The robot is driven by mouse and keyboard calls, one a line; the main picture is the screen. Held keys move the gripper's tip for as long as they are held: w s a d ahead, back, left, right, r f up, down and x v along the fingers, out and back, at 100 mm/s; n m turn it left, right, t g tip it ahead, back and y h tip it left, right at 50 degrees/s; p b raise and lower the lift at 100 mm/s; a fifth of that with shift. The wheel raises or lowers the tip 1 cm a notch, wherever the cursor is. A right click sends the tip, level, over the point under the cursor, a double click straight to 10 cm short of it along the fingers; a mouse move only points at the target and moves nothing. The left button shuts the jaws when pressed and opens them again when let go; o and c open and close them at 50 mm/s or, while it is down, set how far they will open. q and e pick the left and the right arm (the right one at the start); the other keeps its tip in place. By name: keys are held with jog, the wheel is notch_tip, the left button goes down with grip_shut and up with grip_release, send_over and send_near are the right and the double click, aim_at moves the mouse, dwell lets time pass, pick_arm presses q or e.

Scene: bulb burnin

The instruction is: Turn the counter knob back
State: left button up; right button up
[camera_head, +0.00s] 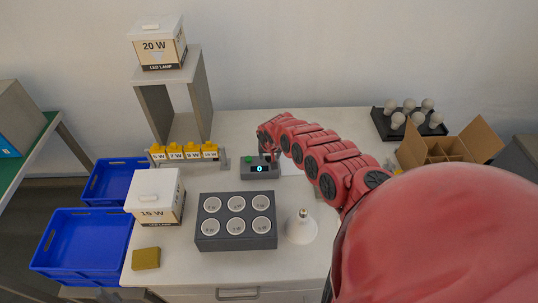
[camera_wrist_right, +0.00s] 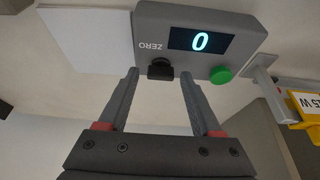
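The counter (camera_head: 260,168) is a small grey box on the table behind the six-hole block, and its display reads 0. In the right wrist view the counter (camera_wrist_right: 203,14) fills the top, upside down, with the word ZERO beside its display. Its black knob (camera_wrist_right: 160,67) stands out from the near side, next to a green button (camera_wrist_right: 221,75). My right gripper (camera_wrist_right: 159,77) is open, with one finger on each side of the knob and a gap visible on both sides. In the head view my right arm hides most of this gripper. My left gripper is out of view.
A grey block (camera_head: 236,236) with cups and a white bulb (camera_head: 301,228) stand in front of the counter. A yellow-labelled rack (camera_head: 184,152) is to its left. A 15 W box (camera_head: 156,196), blue crates (camera_head: 82,244) and an open carton (camera_head: 450,145) lie farther out.

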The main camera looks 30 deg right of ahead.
grip_shut()
